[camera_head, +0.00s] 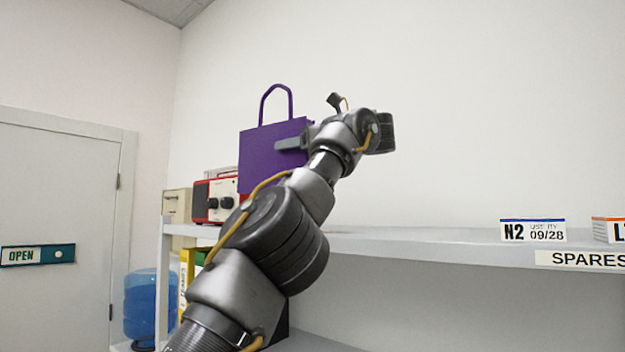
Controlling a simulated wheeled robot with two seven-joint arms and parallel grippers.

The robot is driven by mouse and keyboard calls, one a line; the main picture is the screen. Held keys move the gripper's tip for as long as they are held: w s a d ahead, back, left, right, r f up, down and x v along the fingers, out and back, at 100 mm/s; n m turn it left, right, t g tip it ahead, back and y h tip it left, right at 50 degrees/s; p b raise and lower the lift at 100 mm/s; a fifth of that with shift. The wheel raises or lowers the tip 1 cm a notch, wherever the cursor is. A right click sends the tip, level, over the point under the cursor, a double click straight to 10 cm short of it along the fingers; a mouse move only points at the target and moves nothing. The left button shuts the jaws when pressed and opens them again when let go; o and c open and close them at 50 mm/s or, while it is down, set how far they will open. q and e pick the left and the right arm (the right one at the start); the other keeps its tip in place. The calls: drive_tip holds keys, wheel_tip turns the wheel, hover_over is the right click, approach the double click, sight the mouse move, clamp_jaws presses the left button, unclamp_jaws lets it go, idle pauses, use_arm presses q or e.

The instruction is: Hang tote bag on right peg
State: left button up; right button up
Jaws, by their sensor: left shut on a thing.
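The purple tote bag (262,155) is upright above the left part of the shelf, with its handle loop standing up from its top edge. My left gripper (290,143) is shut on the bag near its right side. One grey finger shows across the bag's front face; the other finger is hidden. My left arm covers the bag's lower right part. I cannot tell whether the bag's bottom touches the shelf. No peg shows in this view. My right gripper is not in view.
A red and white device (216,198) and a beige box (177,205) stand at the shelf's left end. The grey shelf (420,240) is clear in the middle. An N2 label card (532,231) stands at right. A blue water bottle (140,305) is below left.

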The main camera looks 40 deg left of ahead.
use_arm(q)
drive_tip(key=w+d+f+b, duration=0.1)
drive_tip(key=w+f, duration=0.3)
drive_tip(key=f, duration=0.4)
drive_tip(key=shift+w+f+b, duration=0.2)
drive_tip(key=shift+b, duration=0.3)
drive_tip(key=shift+s, duration=0.15)
drive_tip(key=shift+d+f+b, duration=0.2)
drive_tip(key=shift+f+b, duration=0.1)
drive_tip(key=shift+b, duration=0.05)
drive_tip(key=o, duration=1.1)
drive_tip(key=shift+a, duration=0.15)
drive_tip(key=shift+r, duration=0.1)
